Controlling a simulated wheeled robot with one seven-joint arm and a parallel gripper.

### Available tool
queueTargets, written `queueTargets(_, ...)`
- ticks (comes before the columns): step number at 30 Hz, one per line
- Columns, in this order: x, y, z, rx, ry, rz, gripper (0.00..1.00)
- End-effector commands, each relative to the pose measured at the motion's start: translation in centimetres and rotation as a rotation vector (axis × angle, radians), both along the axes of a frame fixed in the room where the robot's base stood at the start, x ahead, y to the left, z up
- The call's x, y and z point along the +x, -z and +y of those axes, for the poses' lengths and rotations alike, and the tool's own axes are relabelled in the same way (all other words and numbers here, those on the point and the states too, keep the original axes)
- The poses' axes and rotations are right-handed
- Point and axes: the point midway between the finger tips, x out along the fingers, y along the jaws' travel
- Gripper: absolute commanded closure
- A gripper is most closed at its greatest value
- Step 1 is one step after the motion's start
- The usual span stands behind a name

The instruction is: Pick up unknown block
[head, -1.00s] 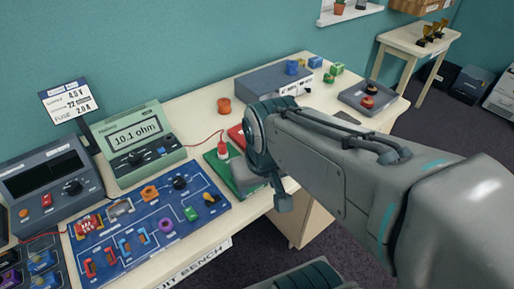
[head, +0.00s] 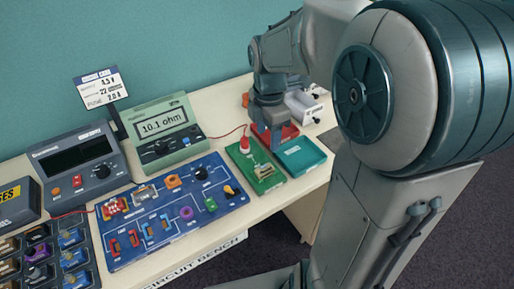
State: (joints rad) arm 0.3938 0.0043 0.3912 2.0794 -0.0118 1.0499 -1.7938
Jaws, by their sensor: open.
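My gripper (head: 272,128) points down at the back right of the bench, over a red tray (head: 291,132). Its fingertips are small and dark here; it is open, and I cannot make out anything between them. No block can be surely told as the unknown one; the gripper and arm hide part of the red tray and the bench behind. In front lies a green board (head: 242,171) with a red probe (head: 244,146) standing on it and a pale clip-like part (head: 264,170).
A teal tray (head: 302,158) lies right of the green board, near the bench's front edge. A green meter (head: 160,130) reads 10.1 ohm. A blue circuit board (head: 150,250) with several coloured parts fills the front. A grey instrument (head: 75,165) stands at left.

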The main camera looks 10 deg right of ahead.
Motion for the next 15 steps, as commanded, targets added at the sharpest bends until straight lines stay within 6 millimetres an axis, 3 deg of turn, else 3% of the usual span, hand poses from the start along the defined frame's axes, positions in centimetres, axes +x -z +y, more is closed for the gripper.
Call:
queueTargets(5,0.6,0.7,-0.1,0.009,-0.085,0.012,0.47)
queueTargets(15,0.6,7.0,-0.1,0.010,-0.091,0.013,0.47)
